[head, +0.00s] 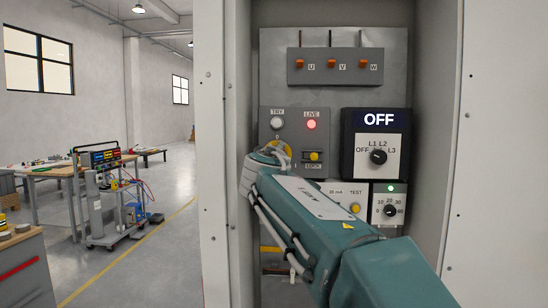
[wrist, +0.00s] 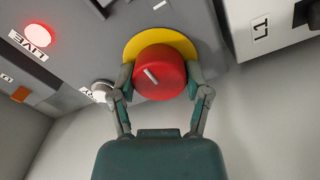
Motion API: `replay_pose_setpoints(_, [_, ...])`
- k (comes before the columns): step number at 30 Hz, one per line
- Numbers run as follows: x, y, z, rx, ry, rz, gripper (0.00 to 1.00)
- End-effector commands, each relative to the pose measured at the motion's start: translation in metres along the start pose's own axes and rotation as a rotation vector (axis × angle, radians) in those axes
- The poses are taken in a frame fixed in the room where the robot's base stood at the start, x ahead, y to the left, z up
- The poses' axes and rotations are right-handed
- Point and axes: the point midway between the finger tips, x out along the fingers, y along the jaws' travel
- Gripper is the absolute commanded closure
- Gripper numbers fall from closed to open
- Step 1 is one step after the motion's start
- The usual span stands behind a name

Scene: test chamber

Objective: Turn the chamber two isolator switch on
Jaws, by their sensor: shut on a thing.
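The isolator switch (wrist: 160,72) is a red round knob with a white mark on a yellow disc (wrist: 178,44), seen in the wrist view. My gripper (wrist: 160,82) is shut on the red knob, one finger at each side. In the head view my arm hides the knob and my fingers. A bit of the yellow disc (head: 284,147) shows above my wrist, with a "0" mark over it and an "I" mark to its right. The red LIVE lamp (head: 311,125) is lit, and it also shows in the wrist view (wrist: 38,36).
The cabinet holds a TRY button (head: 277,123), a yellow LOCK piece (head: 314,156), a black OFF display (head: 378,121) with a selector knob (head: 378,157), and a dial (head: 390,211). Cabinet side walls stand close on both sides. A trolley (head: 105,195) and benches stand at left.

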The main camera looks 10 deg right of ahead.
Motion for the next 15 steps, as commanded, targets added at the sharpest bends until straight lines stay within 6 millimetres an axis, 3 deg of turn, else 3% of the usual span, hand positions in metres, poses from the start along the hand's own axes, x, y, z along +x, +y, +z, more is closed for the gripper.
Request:
replay_pose_setpoints(1, [0.0023,-0.0067,0.0036,0.003,-0.011,-0.01,0.86])
replay_pose_setpoints(12, [0.0026,-0.0075,0.0034,0.007,-0.012,-0.011,0.86])
replay_pose_setpoints(13, [0.0026,-0.0075,0.0034,0.007,-0.012,-0.012,0.34])
replay_pose_setpoints(15, [0.0025,-0.0074,0.0032,0.006,-0.011,-0.011,0.04])
